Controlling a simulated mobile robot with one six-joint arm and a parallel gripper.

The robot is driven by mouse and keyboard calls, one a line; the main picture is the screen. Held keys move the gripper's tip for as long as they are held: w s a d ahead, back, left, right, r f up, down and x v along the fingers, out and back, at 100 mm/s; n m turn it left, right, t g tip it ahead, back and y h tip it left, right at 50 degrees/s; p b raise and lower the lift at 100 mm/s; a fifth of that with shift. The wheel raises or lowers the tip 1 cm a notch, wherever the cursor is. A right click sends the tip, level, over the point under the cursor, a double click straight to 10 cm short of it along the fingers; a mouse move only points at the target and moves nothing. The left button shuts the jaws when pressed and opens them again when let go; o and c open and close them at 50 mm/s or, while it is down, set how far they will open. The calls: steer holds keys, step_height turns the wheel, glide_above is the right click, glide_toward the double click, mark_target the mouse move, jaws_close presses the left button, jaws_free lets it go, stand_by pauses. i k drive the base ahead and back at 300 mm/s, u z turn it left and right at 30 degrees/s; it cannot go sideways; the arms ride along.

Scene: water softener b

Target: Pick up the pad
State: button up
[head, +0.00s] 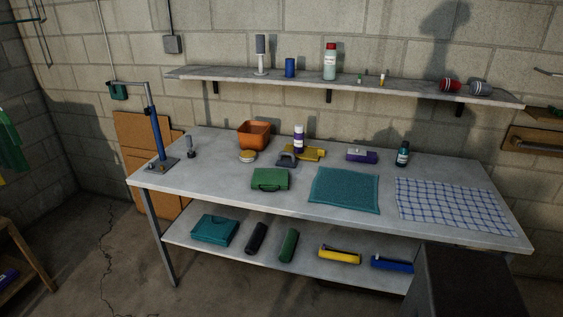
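A flat teal pad (345,190), roughly square with a textured surface, lies on the bench top (240,212) near its front edge, right of the middle. Nothing rests on it and all its edges show. A blue-and-white checked cloth (453,206) lies flat to its right, a small gap away. A green case (270,179) with a handle sits to its left. My gripper is not in view.
Behind the pad stand a purple-and-white box (361,156), a dark green bottle (402,154) and an orange bin (254,135). A wall shelf (345,86) hangs above. A lower shelf (300,262) holds several items. A dark block fills the lower right.

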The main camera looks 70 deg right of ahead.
mark_target(282, 161)
steer(key=z, duration=0.1)
steer(key=i, duration=1.2)
steer(key=z, duration=1.5)
steer(key=k, duration=0.65)
steer(key=z, duration=0.15)
